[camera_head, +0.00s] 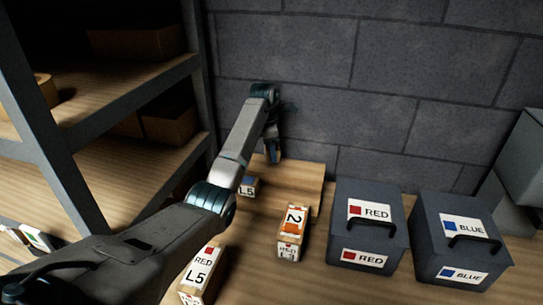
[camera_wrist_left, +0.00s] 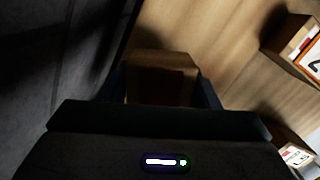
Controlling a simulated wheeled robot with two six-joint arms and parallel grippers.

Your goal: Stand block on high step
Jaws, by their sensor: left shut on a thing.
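My left gripper (camera_head: 273,155) is low against the grey wall, over the back left of a plain wooden step (camera_head: 305,180). In the left wrist view, the left gripper (camera_wrist_left: 162,92) is shut on a brown wooden block (camera_wrist_left: 160,68) with a dark reddish patch on its shaded face. In the head view I cannot make out the held block, nor tell whether it touches the step. My right gripper is not in view.
A block marked L5 with a blue square (camera_head: 247,187) is partly behind my left arm. A RED box (camera_head: 372,230) and BLUE box (camera_head: 458,255) stand right; shelves (camera_head: 130,85) stand left.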

